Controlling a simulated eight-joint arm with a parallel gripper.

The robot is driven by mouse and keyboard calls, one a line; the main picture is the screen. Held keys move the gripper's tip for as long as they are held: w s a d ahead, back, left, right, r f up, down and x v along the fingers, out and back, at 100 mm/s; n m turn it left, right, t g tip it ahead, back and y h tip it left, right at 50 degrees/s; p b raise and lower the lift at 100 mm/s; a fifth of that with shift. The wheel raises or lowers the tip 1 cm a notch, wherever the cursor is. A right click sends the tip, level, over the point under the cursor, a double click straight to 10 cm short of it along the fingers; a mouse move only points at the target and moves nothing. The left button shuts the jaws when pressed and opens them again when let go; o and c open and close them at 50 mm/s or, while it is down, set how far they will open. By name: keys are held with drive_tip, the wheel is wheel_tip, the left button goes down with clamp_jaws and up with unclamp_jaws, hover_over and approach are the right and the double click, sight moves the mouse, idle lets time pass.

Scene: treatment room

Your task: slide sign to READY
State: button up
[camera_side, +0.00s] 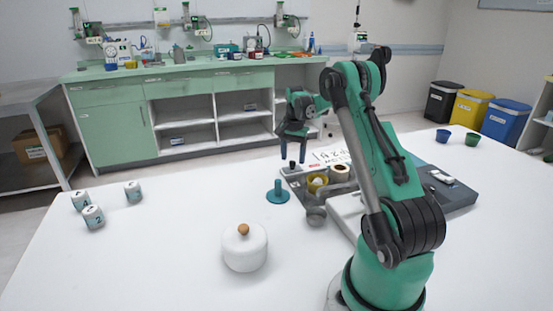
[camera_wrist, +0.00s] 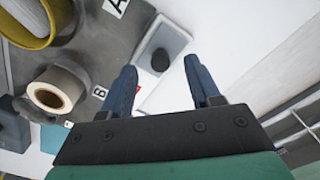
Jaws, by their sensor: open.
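A small black knob (camera_wrist: 160,60) stands on a pale rectangular plate (camera_wrist: 178,42), which I take to be the slide sign. No READY wording is readable in either view. A bit of red shows beside my left finger in the wrist view. My gripper (camera_wrist: 161,66) is open and empty. In the wrist view the knob appears between its two blue fingertips. In the side view my gripper (camera_side: 292,158) points down over the left end of the grey tray (camera_side: 288,180), just above the knob. I cannot tell whether the fingers touch the knob.
A white lidded pot (camera_side: 245,248) and several white marked blocks (camera_side: 93,216) stand farther left. Much of the table is clear.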

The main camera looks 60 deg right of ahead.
drive_tip(key=shift+f, duration=0.6)
clamp_jaws()
idle(1.0)
